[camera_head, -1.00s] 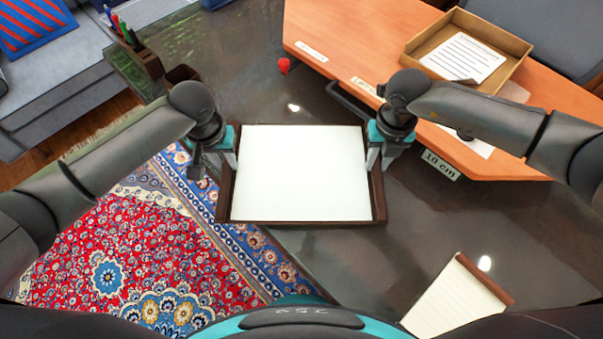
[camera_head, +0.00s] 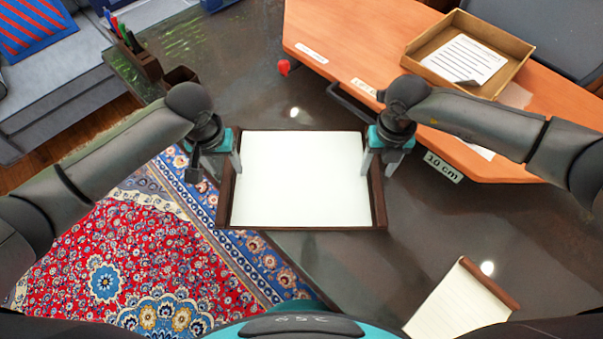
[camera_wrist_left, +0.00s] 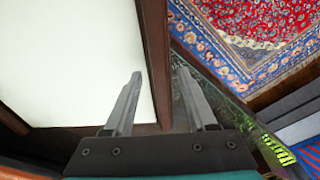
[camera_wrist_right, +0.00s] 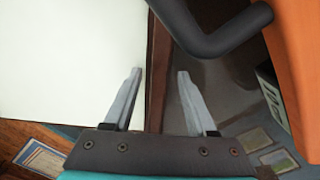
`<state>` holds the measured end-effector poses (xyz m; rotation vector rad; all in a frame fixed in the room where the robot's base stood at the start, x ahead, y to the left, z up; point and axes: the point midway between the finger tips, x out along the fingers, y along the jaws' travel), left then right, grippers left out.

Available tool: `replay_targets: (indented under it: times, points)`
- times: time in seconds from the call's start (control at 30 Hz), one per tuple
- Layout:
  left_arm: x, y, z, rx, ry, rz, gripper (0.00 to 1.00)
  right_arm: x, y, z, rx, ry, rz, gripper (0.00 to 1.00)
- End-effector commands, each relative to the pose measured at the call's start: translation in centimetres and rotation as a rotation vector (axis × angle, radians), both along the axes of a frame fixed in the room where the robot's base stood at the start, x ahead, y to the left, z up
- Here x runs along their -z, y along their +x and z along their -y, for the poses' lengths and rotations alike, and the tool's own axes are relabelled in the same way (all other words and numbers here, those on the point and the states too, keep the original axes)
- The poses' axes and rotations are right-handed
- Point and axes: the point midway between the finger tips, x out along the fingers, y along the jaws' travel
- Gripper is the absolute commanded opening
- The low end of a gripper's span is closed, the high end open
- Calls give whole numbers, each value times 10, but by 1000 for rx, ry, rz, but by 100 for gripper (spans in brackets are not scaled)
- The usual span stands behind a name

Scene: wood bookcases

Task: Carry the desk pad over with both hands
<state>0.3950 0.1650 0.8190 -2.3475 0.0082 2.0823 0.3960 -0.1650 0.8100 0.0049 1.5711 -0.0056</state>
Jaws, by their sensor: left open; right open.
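The desk pad (camera_head: 302,180) is a white sheet with dark brown side rails. It is over the dark glossy desk (camera_head: 290,258), its lower left corner near the desk's edge. My left gripper (camera_head: 217,168) is open at the pad's left rail. In the left wrist view its fingers straddle the brown rail (camera_wrist_left: 155,45), one over the white sheet, one outside. My right gripper (camera_head: 379,165) is open at the right rail. In the right wrist view its fingers lie either side of that rail (camera_wrist_right: 159,75). I cannot tell whether the fingers touch the pad.
An orange desktop (camera_head: 400,60) carries a cardboard tray (camera_head: 515,42) with a printed sheet. A dark bar handle (camera_head: 350,104) lies near the right gripper. A lined notepad (camera_head: 455,303) is at lower right. A pen holder (camera_head: 140,62) stands at upper left. A patterned rug (camera_head: 150,255) covers the floor.

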Motion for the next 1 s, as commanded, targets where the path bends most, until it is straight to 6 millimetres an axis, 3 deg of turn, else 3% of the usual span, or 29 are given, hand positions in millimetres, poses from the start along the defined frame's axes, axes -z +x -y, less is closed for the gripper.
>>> replay_targets:
  times: [0.5, 0.77, 1.0]
  points:
    - [-96, -11, -1, 0, 1, 4, 57, 0, 0, 0, 0, 0, 0, 57]
    - [-110, -13, -1, -1, 2, 2, 57, -8, 1, 0, 0, 1, 2, 57]
    - [-109, -13, -1, -1, 2, 1, 57, -54, 1, 0, -2, 1, 6, 57]
